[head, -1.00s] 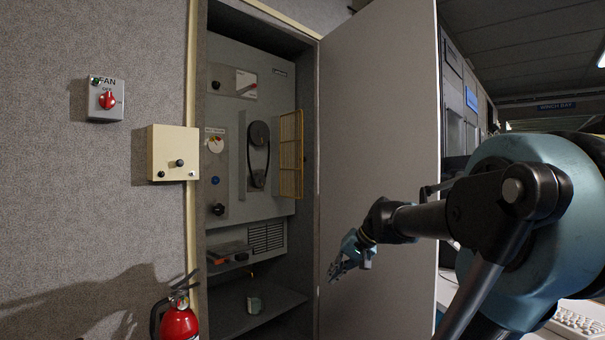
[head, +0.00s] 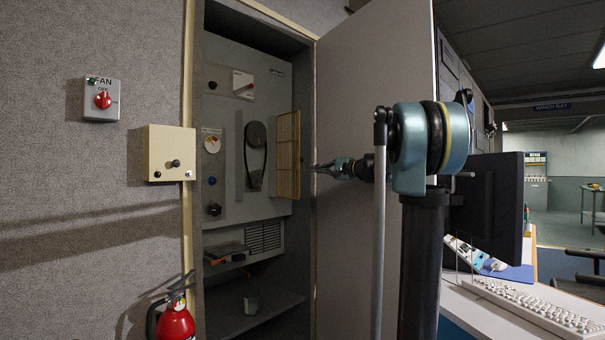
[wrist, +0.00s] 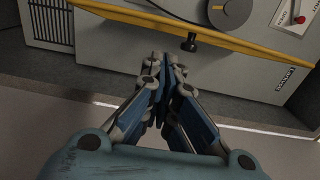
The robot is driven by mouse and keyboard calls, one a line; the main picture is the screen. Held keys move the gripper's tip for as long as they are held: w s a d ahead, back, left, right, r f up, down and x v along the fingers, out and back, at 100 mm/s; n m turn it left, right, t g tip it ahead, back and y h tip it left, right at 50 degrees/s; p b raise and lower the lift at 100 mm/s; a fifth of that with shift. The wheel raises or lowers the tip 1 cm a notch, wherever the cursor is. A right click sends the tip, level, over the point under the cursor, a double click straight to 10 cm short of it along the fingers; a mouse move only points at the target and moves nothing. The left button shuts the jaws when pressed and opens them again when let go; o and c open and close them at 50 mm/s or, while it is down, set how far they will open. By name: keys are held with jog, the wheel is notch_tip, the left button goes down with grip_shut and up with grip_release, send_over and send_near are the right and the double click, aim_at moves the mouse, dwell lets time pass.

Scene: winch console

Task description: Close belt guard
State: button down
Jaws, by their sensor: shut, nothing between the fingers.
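The belt guard (head: 288,155) is a yellow-framed mesh panel in the cabinet. It stands swung open to the right of the black belt and pulleys (head: 256,155), which are uncovered. In the wrist view the guard (wrist: 130,14) shows nearly edge-on as a yellow bar across the top, with a black knob (wrist: 190,43) on its near side. My gripper (head: 318,167) is shut and empty, just right of the guard's outer edge in the head view. In the wrist view its fingertips (wrist: 168,58) are together, below the yellow bar and left of the knob; no contact shows.
The open cabinet door (head: 365,90) stands close behind and right of my gripper. The grey panel carries a red-handled switch (head: 243,85) and several knobs. A fire extinguisher (head: 175,322) stands at the front left.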

aim_at(290, 156)
jog(key=x, duration=1)
jog(key=shift+d+r, duration=0.1)
jog(key=shift+d, duration=0.05)
